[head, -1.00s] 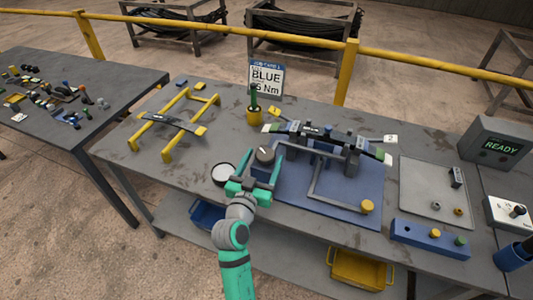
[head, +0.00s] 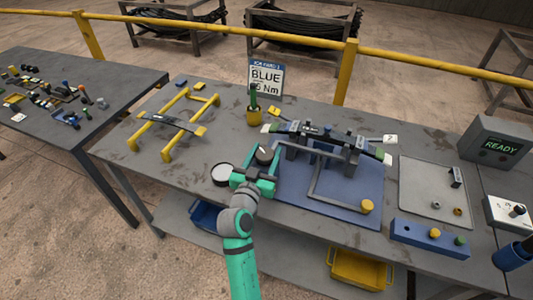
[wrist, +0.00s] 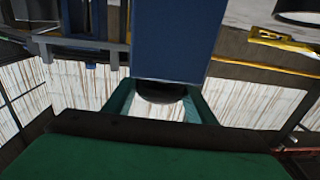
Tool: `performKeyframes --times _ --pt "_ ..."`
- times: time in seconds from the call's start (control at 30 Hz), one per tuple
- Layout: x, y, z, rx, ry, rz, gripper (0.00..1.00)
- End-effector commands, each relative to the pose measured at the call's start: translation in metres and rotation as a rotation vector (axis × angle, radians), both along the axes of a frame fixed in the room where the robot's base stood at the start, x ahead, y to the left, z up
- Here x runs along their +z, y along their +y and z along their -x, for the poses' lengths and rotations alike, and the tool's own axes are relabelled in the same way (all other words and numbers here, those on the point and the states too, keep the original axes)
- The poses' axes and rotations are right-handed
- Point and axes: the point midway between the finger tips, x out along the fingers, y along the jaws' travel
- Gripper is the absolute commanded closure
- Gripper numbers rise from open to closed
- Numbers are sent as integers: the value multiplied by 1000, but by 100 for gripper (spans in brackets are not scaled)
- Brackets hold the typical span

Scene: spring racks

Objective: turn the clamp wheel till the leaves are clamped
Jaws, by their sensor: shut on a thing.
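The clamp wheel (head: 264,154) is a dark round knob at the left end of the blue clamp fixture (head: 345,200). My green gripper (head: 262,170) is at it, with its fingers on either side. In the wrist view, a dark round part (wrist: 160,92), seemingly the wheel, sits between the green fingers, partly hidden behind a blue block. The dark leaves (head: 325,138) lie across the fixture's grey uprights, with green and white ends. Whether they are pressed tight cannot be told.
A round white-topped part (head: 224,174) stands just left of my gripper. A grey bar frame with a yellow knob (head: 367,207) lies over the fixture. A yellow rack (head: 177,122) is at left, a green-handled tool in a yellow holder (head: 254,115) behind. A display (head: 500,146) reads READY.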

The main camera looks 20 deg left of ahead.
Motion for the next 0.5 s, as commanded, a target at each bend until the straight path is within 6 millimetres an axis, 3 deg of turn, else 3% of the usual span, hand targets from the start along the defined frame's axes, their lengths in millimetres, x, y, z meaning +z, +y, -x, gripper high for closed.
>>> performKeyframes --times 0.5 --pt "0 0 0 -212 -1 3 72"
